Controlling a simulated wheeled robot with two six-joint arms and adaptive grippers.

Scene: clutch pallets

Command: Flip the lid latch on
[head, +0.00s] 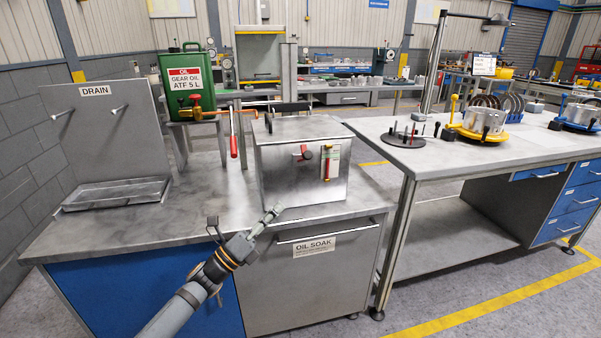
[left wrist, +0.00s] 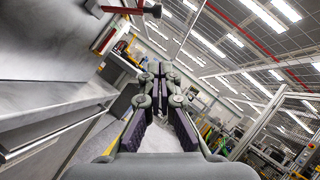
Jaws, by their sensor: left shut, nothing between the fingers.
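The metal soak box (head: 280,185) stands on the left bench with its lid (head: 300,128) down. A latch with a dark red knob (head: 305,152) is on the upper front of the box. Right of it is an upright gauge-like strip with red parts (head: 327,165). My left gripper (head: 277,210) is shut and empty, in front of the box's lower front edge and below the latch. Its fingertips meet in the left wrist view (left wrist: 160,68), with the box face filling the upper left. Whether the latch is engaged is too small to tell. My right gripper is not in view.
A red-handled lever (head: 233,146) stands left of the box, near the green oil can (head: 186,82). A drain tray (head: 117,194) lies at the bench's left. The right bench (head: 420,160) carries a dark disc with pegs (head: 408,138). Bench top between tray and box is clear.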

